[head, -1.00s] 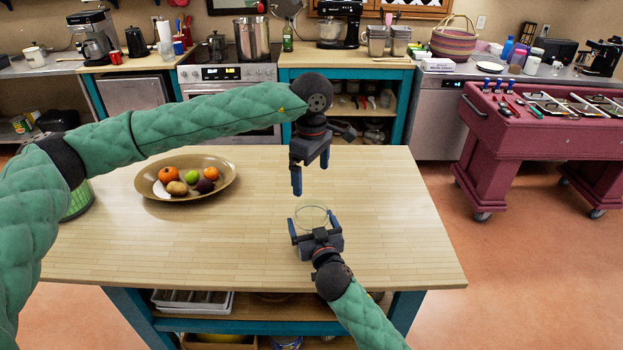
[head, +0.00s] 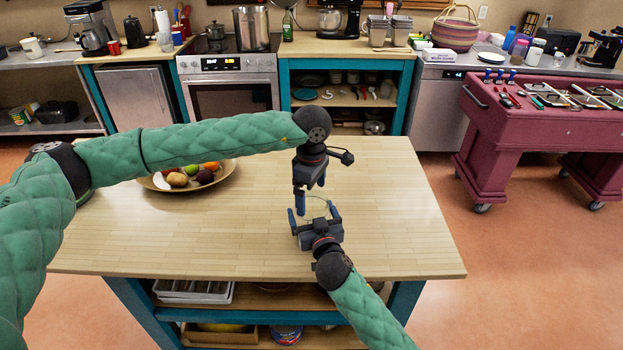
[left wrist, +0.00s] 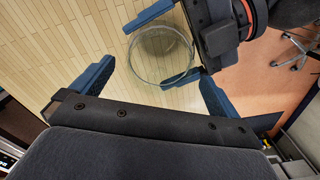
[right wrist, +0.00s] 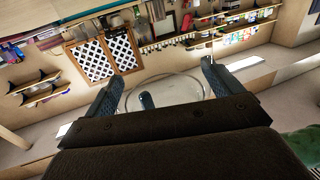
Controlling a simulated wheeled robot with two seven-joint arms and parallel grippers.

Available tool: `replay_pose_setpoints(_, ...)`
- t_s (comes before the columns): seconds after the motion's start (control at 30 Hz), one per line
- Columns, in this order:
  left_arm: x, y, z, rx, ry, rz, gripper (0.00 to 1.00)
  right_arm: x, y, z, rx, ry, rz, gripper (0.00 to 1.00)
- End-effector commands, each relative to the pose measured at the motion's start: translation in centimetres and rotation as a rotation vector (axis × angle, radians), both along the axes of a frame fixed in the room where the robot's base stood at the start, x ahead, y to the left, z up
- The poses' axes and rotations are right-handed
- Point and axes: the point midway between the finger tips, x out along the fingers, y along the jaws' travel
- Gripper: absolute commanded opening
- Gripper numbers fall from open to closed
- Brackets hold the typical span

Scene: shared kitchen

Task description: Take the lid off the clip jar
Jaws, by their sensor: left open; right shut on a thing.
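The clip jar (left wrist: 160,60) is clear glass. Its round rim shows in the left wrist view, and its lid is hard to tell apart from the glass. My right gripper (head: 314,218) is shut on the jar, one finger on each side, over the front right of the wooden table (head: 400,220). My left gripper (head: 301,204) is open and points down just above the jar. In the left wrist view its two blue fingers stand apart, with the jar rim beyond them. In the right wrist view the glass (right wrist: 180,88) lies between my right fingers, and a left fingertip (right wrist: 146,100) shows near it.
A bowl of fruit (head: 226,176) stands at the table's back left, partly behind my left arm. The table is clear on the right and front left. The stove (head: 228,85) and counters are at the back.

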Motion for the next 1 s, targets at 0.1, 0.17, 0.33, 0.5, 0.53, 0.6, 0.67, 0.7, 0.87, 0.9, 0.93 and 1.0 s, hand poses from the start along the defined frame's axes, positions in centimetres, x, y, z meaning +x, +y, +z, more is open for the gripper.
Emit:
replay_pose_setpoints(0.1, 0.02, -0.02, -0.85, -0.001, -0.002, 0.000, 1.00, 0.01, 0.00, 0.11, 0.001, -0.002, 0.000, 0.50)
replay_pose_setpoints(0.17, 0.03, -0.03, -1.10, -0.001, -0.002, 0.000, 1.00, 0.01, 0.00, 0.11, 0.001, -0.002, 0.000, 0.50)
replay_pose_setpoints(0.33, 0.04, -0.03, -1.37, -0.001, -0.002, 0.000, 1.00, 0.01, 0.00, 0.11, 0.001, -0.002, 0.000, 0.50)
replay_pose_setpoints(0.5, 0.03, -0.02, -1.38, -0.001, -0.002, 0.000, 1.00, 0.02, 0.01, 0.11, 0.001, -0.002, 0.000, 0.50)
replay_pose_setpoints(0.53, 0.03, -0.02, -1.38, -0.001, -0.002, 0.000, 0.94, 0.02, 0.01, 0.11, 0.001, -0.002, 0.000, 0.50)
replay_pose_setpoints(0.6, 0.03, -0.02, -1.37, -0.001, -0.002, 0.000, 0.80, 0.01, 0.00, 0.11, 0.001, -0.002, 0.000, 0.50)
replay_pose_setpoints(0.67, 0.03, -0.02, -1.37, -0.001, -0.002, 0.000, 0.69, 0.01, 0.00, 0.11, 0.001, -0.002, 0.000, 0.50)
replay_pose_setpoints(0.7, 0.03, -0.02, -1.37, -0.001, -0.002, 0.000, 0.61, 0.01, 0.00, 0.11, 0.001, -0.002, 0.000, 0.50)
replay_pose_setpoints(0.87, 0.03, -0.02, -1.36, -0.001, -0.002, 0.000, 0.50, 0.01, 0.00, 0.11, 0.001, -0.002, 0.000, 0.50)
replay_pose_setpoints(0.9, 0.03, -0.02, -1.36, -0.001, -0.002, 0.000, 0.50, 0.01, 0.00, 0.11, 0.001, -0.002, 0.000, 0.50)
replay_pose_setpoints(0.93, 0.03, -0.02, -1.36, -0.001, -0.002, 0.000, 0.50, 0.01, 0.00, 0.12, 0.001, -0.002, 0.000, 0.50)
replay_pose_setpoints(1.0, 0.03, -0.02, -1.36, -0.001, -0.002, 0.000, 0.50, 0.01, 0.00, 0.12, 0.001, -0.002, 0.000, 0.50)
